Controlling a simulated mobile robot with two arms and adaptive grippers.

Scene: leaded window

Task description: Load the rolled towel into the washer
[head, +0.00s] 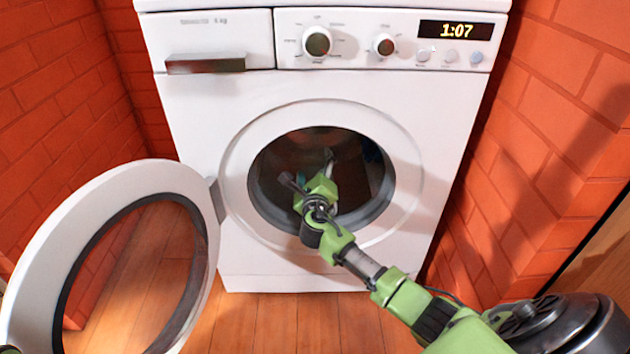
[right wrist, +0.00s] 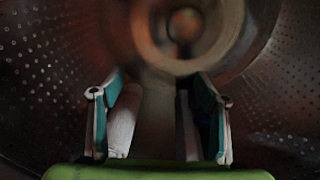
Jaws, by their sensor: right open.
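The white washer (head: 190,130) stands ahead with its round door (head: 40,235) swung open to the left. My right gripper (head: 308,168) reaches into the dark drum opening. In the right wrist view, my right gripper (right wrist: 155,105) has its two fingers spread apart inside the drum (right wrist: 55,75). A dull grey-brown strip shows between the fingers; I cannot tell whether it is cloth or part of the drum. I cannot make out the rolled towel for certain in either view. My left gripper is not in view.
The door opening's rim (head: 235,165) surrounds my right arm closely. Red brick walls (head: 50,90) stand on both sides of the washer. The wooden floor (head: 270,325) in front is clear. The display (head: 456,30) reads 1:07.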

